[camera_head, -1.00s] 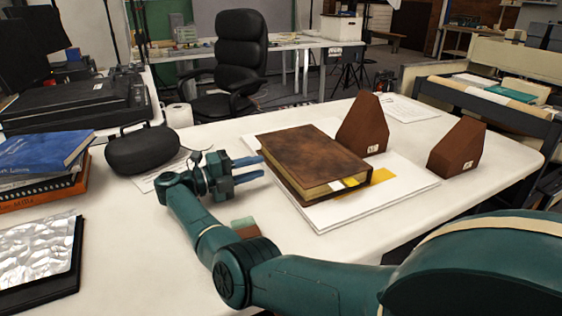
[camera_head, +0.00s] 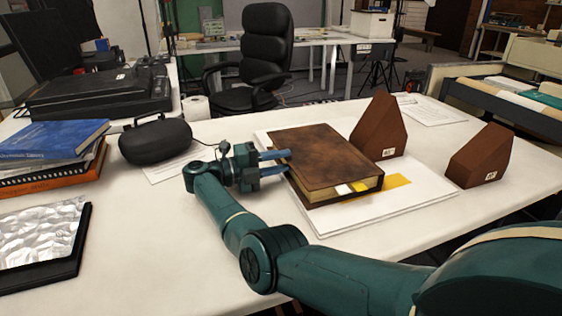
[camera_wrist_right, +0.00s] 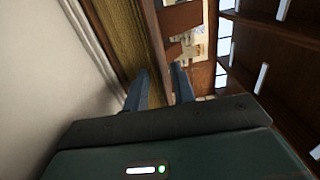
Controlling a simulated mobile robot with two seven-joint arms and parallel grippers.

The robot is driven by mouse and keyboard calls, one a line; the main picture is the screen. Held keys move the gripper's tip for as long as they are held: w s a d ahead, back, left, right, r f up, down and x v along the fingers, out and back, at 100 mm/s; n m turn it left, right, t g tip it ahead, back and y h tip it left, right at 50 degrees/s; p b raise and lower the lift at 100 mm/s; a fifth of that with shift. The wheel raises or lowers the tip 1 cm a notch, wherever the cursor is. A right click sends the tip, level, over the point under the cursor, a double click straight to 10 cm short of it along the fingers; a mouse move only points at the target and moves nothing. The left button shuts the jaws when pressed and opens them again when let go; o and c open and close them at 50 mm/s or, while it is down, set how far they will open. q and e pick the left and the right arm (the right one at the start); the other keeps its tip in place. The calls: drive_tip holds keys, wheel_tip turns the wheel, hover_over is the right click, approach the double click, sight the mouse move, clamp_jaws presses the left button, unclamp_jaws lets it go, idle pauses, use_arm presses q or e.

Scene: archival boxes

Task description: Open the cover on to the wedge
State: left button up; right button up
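A thick brown leather-bound book (camera_head: 318,155), its cover closed, lies on a white board (camera_head: 400,202) on the table. A brown wedge (camera_head: 377,128) stands just beyond the book's right side. A second wedge (camera_head: 478,158) stands farther right. My right gripper (camera_head: 289,161) is at the book's left edge, its two fingers one above the other and apart. In the right wrist view, the fingers (camera_wrist_right: 161,80) point at the page block (camera_wrist_right: 122,28) and the cover edge (camera_wrist_right: 155,38), one toward each side of that edge. Whether they touch it is unclear. My left gripper is not in view.
A black case (camera_head: 155,140) sits left of my right gripper. Stacked books (camera_head: 50,155) and a silvery sheet on a dark folder (camera_head: 42,235) are at the far left. The table between folder and arm is clear.

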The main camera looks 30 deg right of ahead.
drive_tip(key=shift+c, duration=0.5)
clamp_jaws()
idle(0.8)
